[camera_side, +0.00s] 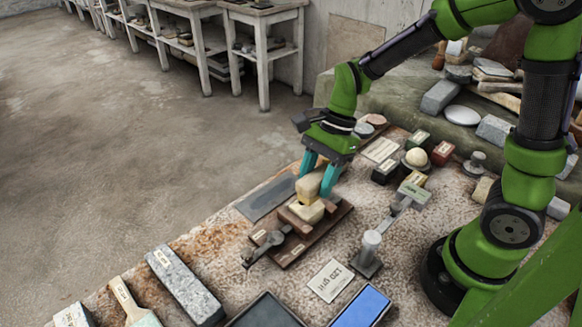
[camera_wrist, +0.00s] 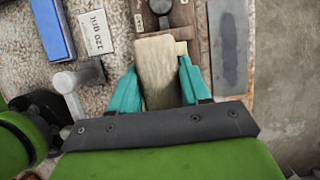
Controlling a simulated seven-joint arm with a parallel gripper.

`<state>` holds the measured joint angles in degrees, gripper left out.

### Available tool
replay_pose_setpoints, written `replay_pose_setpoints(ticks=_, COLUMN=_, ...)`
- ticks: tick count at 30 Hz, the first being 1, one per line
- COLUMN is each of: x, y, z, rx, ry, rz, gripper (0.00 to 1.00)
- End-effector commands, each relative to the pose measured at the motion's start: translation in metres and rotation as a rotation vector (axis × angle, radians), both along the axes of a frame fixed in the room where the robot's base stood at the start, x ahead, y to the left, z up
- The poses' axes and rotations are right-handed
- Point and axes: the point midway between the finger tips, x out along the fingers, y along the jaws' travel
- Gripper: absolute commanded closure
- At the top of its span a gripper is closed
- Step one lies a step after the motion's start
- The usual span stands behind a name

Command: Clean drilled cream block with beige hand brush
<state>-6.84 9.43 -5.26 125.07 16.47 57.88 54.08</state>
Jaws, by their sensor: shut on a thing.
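My gripper (camera_side: 318,181) has teal fingers shut on the beige hand brush (camera_side: 308,187), above the wooden fixture board (camera_side: 338,212). The wrist view shows the brush (camera_wrist: 158,82) between both fingers (camera_wrist: 159,68). The cream block (camera_side: 305,211) sits in the fixture, directly below the brush. In the wrist view a small corner of the block (camera_wrist: 182,48) shows beside the brush. The brush hides most of the block's top, and its drilled holes cannot be seen. The brush is at or just above the block; I cannot tell whether they touch.
A dark clamp lever (camera_side: 264,247) is at the board's near left end. A grey slab (camera_side: 266,198) lies beyond the board. A metal post (camera_side: 369,248), a "120 grit" card (camera_side: 330,280) and a blue block (camera_side: 361,306) lie nearer. Several small boxes stand right of the gripper.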

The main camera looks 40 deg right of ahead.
Motion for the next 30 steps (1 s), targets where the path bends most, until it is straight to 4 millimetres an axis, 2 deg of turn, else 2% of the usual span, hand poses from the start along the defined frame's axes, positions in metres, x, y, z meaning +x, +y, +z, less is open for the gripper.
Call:
replay_pose_setpoints(ticks=4, x=0.001, y=0.000, z=0.006, rx=0.001, ry=-0.002, rz=0.000, gripper=0.78)
replay_pose_setpoints(ticks=10, x=0.001, y=0.000, z=0.029, rx=0.000, ry=-0.006, rz=0.001, gripper=0.78)
replay_pose_setpoints(ticks=15, x=0.000, y=0.000, z=0.039, rx=0.000, ry=-0.001, rz=0.001, gripper=0.78)
replay_pose_setpoints(ticks=30, x=0.000, y=0.000, z=0.040, rx=0.000, ry=0.000, rz=0.000, gripper=0.78)
